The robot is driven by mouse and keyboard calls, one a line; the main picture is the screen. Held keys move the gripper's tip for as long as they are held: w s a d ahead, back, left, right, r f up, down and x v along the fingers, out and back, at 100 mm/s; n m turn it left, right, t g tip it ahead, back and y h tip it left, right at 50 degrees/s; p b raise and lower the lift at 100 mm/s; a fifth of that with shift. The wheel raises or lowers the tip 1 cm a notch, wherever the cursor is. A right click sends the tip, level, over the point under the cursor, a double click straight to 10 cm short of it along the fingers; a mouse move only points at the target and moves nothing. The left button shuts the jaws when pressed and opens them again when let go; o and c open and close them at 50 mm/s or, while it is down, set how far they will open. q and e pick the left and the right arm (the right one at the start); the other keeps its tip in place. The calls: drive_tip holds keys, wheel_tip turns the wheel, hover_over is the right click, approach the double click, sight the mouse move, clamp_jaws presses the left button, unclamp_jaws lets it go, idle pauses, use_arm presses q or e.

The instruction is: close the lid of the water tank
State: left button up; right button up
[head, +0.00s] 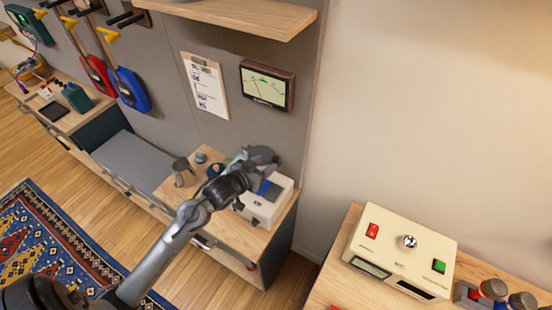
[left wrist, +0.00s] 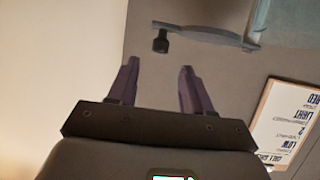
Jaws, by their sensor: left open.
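A white machine (head: 268,208) with a blue part on top stands on the wooden counter in the head view. My left gripper (head: 263,157) is above and behind this machine, its fingers apart and nothing visible between them. The left wrist view shows the two dark purple fingers (left wrist: 157,88) open against the grey wall panel. A pale bluish translucent piece (left wrist: 285,22) is at the top right there, beside a grey bar (left wrist: 205,34); I cannot tell for sure whether it is the tank's lid. My arm hides part of the machine. My right gripper is not in view.
A clipboard (head: 205,86) and a framed meter (head: 267,85) hang on the wall behind the counter. A wooden shelf (head: 240,14) juts out above. A grey jug-like item (head: 181,172) stands left of the machine. A cream control box (head: 400,250) is on the right-hand table.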

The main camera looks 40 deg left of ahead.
sight(275, 158)
use_arm(q)
drive_tip(key=x, duration=0.7)
drive_tip(key=shift+w+f, duration=0.1)
drive_tip(key=shift+c, duration=0.2)
clamp_jaws()
